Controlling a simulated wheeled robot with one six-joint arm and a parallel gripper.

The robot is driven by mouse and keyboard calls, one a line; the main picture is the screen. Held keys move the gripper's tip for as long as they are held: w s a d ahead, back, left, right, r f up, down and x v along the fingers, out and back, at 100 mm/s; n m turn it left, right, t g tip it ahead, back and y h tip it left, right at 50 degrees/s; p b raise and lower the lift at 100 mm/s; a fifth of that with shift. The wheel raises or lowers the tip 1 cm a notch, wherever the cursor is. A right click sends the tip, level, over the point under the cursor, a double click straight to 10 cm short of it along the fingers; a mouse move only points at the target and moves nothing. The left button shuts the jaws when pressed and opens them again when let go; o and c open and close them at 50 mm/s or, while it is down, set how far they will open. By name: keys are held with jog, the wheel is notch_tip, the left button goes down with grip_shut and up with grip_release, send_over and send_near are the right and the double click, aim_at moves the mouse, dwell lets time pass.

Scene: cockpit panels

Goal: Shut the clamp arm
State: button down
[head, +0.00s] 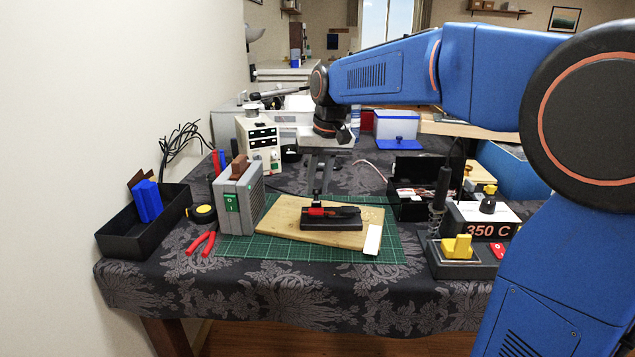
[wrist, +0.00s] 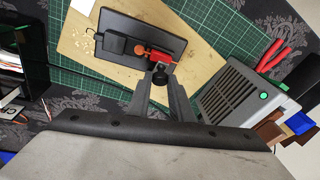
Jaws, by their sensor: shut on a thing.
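The clamp is a black base plate (head: 332,225) with a red arm part (head: 315,211) and a black block (head: 345,211) on top. It lies on a wooden board (head: 290,230). In the wrist view the base plate (wrist: 127,27), the red arm part (wrist: 158,55) and the black block (wrist: 115,43) show from above. A dark round knob (wrist: 159,79) sits at the red part's near end. In the wrist view my gripper (wrist: 161,76) is shut on the knob. The fingers partly hide the knob.
A grey box with a green button (head: 238,198) stands close on the left, with red pliers (head: 203,242) beside it. A black box (head: 411,190) and a 350 C unit (head: 485,222) stand on the right. The green mat (head: 300,255) is clear in front.

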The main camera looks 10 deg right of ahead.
aim_at(316, 199)
jog(key=shift+s+a+f+t, duration=0.15)
jog(key=shift+s+t, duration=0.25)
jog(key=shift+t, duration=0.2)
jog(key=shift+s+a+f+t, duration=0.1)
jog(key=shift+s+t, duration=0.25)
jog(key=shift+t, duration=0.25)
jog(key=shift+s+a+f+t+h, duration=0.1)
jog(key=shift+s+f+t+h, duration=0.2)
jog(key=shift+t, duration=0.35)
jog(key=shift+s+a+f+t+h, duration=0.1)
jog(key=shift+s+f+t+h, duration=0.2)
jog(key=shift+t, duration=0.35)
jog(key=shift+d, duration=0.1)
jog(key=c, duration=1.6)
grip_release()
jog(key=shift+r, duration=0.1)
jog(key=v, duration=1.7)
jog(key=shift+r, duration=0.15)
